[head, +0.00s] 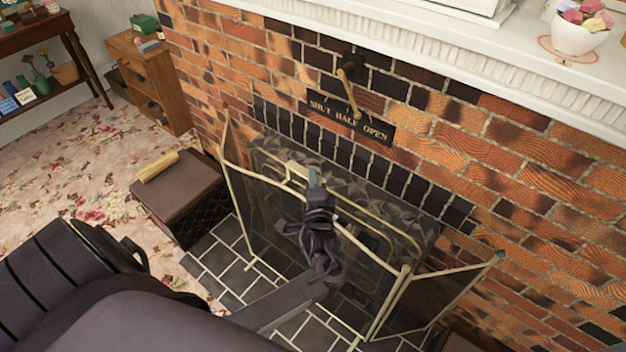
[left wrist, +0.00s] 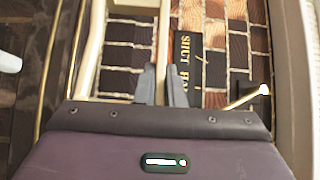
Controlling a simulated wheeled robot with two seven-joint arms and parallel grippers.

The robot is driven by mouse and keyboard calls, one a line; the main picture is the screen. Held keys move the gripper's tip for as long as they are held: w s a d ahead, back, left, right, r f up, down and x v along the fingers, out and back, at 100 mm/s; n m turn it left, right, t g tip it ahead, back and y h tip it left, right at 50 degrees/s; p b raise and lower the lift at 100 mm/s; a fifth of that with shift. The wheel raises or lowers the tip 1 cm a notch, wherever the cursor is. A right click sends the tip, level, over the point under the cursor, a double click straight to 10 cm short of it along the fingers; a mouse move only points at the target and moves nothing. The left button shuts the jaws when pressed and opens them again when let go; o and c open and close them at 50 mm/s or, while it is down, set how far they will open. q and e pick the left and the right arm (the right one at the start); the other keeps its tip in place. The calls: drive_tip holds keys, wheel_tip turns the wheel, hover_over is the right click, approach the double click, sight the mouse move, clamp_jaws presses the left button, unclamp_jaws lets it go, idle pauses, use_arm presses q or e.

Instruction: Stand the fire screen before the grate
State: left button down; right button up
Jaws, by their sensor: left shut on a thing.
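The brass-framed folding fire screen (head: 272,215) stands upright on the dark tiled hearth, in front of the fireplace opening, with its side panels angled outward. My left gripper (head: 314,182) is shut on the screen's top, by the pale handle. In the left wrist view the fingers (left wrist: 162,84) are close together, and a pale bar of the screen (left wrist: 90,50) runs beside them. My right gripper is not in view.
A brass lever (head: 350,90) sits above a "SHUT HALF OPEN" plate (head: 350,118) on the brick wall. A dark box (head: 180,185) with a wooden bar on top stands left of the hearth. A wooden cabinet (head: 150,75) is farther back. Floral carpet (head: 60,150) lies open at left.

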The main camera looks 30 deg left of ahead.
use_arm(q)
drive_tip(key=shift+r+p, duration=0.3)
drive_tip(key=shift+r, duration=0.05)
idle(0.4)
drive_tip(key=c, duration=1.5)
unclamp_jaws()
drive_tip(key=shift+d, duration=0.1)
drive_tip(key=shift+o, duration=1)
drive_tip(key=shift+s+f, duration=0.2)
drive_tip(key=shift+f, duration=0.25)
drive_tip(key=shift+o, duration=0.9)
drive_tip(key=shift+r, duration=0.1)
drive_tip(key=shift+r, duration=0.1)
